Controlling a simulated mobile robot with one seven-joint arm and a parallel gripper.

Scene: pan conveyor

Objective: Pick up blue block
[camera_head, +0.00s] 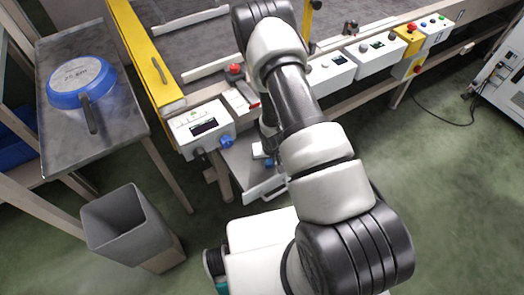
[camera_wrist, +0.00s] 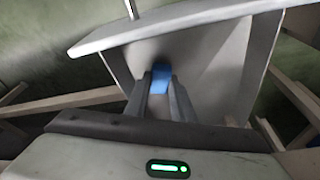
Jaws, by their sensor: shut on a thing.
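The blue block (camera_wrist: 161,73) sits between the two fingers of my gripper (camera_wrist: 160,86) in the wrist view. The fingers are shut on it, with the block's blue face showing at their tips. It is over or in an open grey drawer (camera_wrist: 206,57); I cannot tell whether the block touches the drawer floor. In the head view the drawer (camera_head: 240,165) sticks out below the conveyor, and a small blue patch, likely the block (camera_head: 270,163), shows beside my arm. My arm hides much of the drawer there.
The drawer's side walls and front panel (camera_wrist: 180,25) stand close around my gripper. A control box (camera_head: 205,127) with a blue knob is just above the drawer. A grey bin (camera_head: 125,228) stands at lower left, and a blue pan (camera_head: 80,82) lies on a side table. Floor at right is mostly clear.

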